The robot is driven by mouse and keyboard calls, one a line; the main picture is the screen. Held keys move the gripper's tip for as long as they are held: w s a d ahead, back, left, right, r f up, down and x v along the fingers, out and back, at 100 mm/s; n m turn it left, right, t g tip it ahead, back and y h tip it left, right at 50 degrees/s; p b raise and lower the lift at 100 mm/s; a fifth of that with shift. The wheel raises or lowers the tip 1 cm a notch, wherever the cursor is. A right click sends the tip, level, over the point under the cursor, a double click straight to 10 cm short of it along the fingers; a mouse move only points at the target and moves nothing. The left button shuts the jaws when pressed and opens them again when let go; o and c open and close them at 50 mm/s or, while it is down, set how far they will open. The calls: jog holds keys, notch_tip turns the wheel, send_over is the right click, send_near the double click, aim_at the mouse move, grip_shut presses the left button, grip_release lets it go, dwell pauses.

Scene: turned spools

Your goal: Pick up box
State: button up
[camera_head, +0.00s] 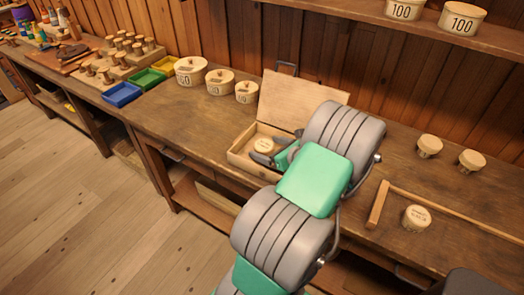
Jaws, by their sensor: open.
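An open wooden box (240,158) with its hinged lid (300,98) raised stands on the workbench near the middle of the view. A small round pale box or spool (264,145) with dark marking on top sits inside it. My gripper (270,150) reaches into the open box from the right, its dark fingers open and close around the small round piece. I cannot tell whether they touch it. My grey and green arm hides the right part of the wooden box and some of the bench.
Several round numbered boxes (190,71) stand left of the open box. Blue (122,94), green (148,78) and yellow trays lie farther left. Another round piece (416,218) sits by a wooden strip (450,214) on the right, with two more (429,145) behind. A shelf (420,32) overhangs the back.

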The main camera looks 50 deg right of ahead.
aim_at(257, 144)
jog(key=x, duration=0.5)
jog(key=shift+w+r+p, duration=0.15)
jog(key=shift+p, duration=0.25)
jog(key=shift+a, duration=0.1)
jog(key=shift+c, duration=0.4)
jog(key=c, duration=1.3)
